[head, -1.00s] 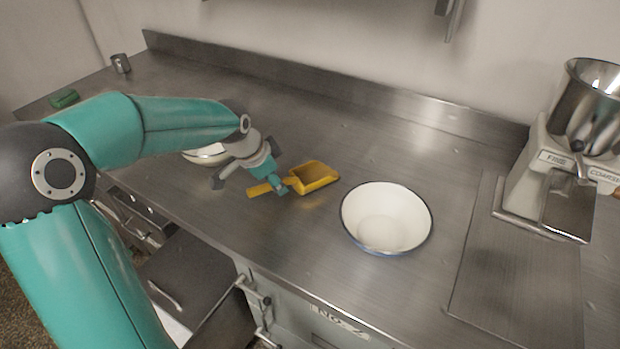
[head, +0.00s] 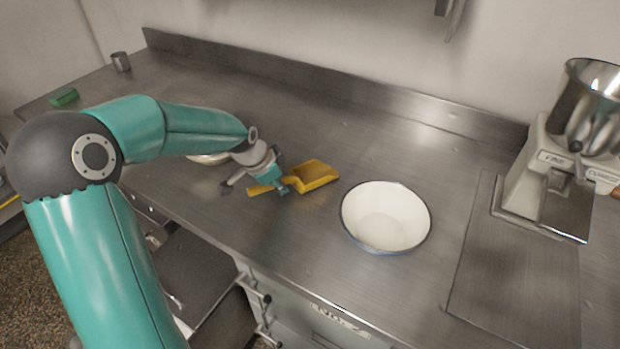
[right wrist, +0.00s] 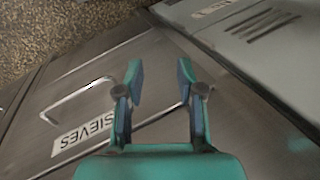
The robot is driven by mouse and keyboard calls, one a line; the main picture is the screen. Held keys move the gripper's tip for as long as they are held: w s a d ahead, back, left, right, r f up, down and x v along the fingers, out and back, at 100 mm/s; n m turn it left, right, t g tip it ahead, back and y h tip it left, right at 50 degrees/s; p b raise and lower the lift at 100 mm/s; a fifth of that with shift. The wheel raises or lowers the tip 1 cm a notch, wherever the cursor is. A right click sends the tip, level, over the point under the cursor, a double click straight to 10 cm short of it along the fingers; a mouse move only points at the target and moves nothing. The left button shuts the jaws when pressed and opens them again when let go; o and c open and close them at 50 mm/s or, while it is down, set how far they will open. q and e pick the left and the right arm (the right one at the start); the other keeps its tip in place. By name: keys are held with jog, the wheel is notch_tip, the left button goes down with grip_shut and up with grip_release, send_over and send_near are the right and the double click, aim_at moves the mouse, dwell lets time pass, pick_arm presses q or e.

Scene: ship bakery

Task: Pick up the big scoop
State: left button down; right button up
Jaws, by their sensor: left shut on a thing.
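The big scoop (head: 316,174) is yellow and shows in the head view near the middle of the steel counter, its bowl to the right and its handle to the left. My left gripper (head: 284,186) is shut on the scoop's handle, close to the bowl. The fingers hide part of the handle, and its end shows to the left of them. I cannot tell whether the scoop is clear of the counter. My right gripper (right wrist: 160,82) is open and empty in the right wrist view, above a drawer front labelled SIEVES (right wrist: 82,132).
A white bowl (head: 386,216) stands right of the scoop. Another pale dish (head: 207,158) is partly hidden behind my left arm. A grinder (head: 560,165) stands at the right. A green object (head: 64,97) and a metal cup (head: 121,62) are at the far left. The counter's back is clear.

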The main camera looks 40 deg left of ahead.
pick_arm(q)
jog(key=shift+r, duration=0.1)
notch_tip(320, 180, up, 20)
jog(key=shift+p, duration=0.3)
dwell(0.4)
jog(key=c, duration=1.6)
grip_release()
grip_shut()
